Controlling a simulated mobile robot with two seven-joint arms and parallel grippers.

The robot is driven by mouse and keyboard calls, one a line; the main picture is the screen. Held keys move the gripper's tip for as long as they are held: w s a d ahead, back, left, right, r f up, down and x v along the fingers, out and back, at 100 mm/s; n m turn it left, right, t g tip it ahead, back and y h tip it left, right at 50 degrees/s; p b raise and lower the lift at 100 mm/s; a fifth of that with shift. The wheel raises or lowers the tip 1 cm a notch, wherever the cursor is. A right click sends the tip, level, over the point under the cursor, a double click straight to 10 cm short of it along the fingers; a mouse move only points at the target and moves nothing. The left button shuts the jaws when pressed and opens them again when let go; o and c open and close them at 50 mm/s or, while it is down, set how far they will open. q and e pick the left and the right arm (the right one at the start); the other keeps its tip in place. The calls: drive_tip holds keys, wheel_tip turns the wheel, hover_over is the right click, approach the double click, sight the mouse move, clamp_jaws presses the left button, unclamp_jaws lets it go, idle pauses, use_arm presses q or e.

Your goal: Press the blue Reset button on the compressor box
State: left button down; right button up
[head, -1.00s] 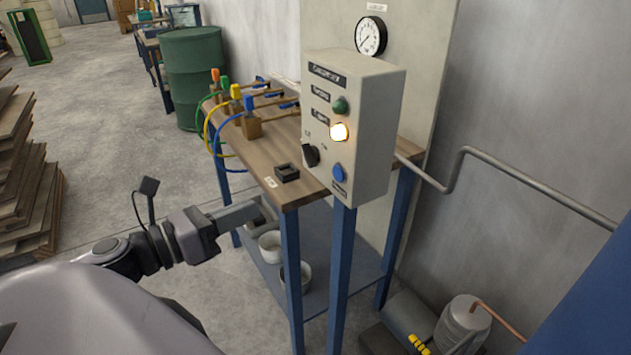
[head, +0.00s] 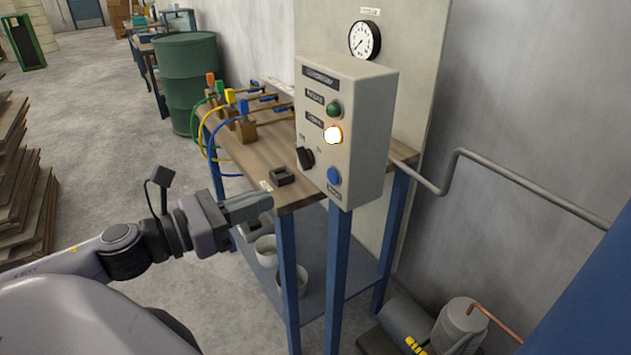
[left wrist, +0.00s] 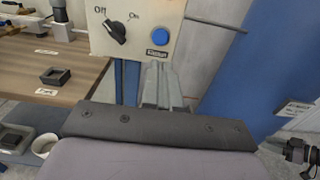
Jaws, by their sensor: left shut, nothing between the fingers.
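The grey compressor box (head: 366,128) stands on a blue post at the bench's front corner. Its blue Reset button (head: 334,176) is low on the front face, below a lit lamp (head: 333,134) and a green one (head: 333,109). A black switch (head: 305,157) sits left of the button. My left gripper (head: 268,213) is left of and below the box, apart from it. In the left wrist view its shut, empty fingers (left wrist: 161,84) point up toward the box, below the blue button (left wrist: 159,36). My right gripper is not in view.
A pipe (head: 520,182) runs along the right wall.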

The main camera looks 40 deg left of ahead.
use_arm(q)
approach(330, 173)
drive_tip(key=shift+x, duration=1.6)
drive_tip(key=shift+f+x, duration=0.1)
drive_tip(key=shift+x, duration=0.8)
drive_tip(key=shift+f+x, duration=0.15)
drive_tip(key=shift+x, duration=0.8)
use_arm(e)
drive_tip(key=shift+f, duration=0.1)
use_arm(q)
drive_tip(key=shift+d, duration=0.15)
drive_tip(key=shift+w+d+r, duration=0.1)
drive_tip(key=shift+w+d, duration=0.05)
drive_tip(key=shift+w, duration=0.15)
drive_tip(key=shift+w+r, duration=0.1)
drive_tip(key=shift+w, duration=0.1)
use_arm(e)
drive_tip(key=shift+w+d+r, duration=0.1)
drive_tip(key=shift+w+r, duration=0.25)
use_arm(q)
drive_tip(key=shift+r, duration=0.1)
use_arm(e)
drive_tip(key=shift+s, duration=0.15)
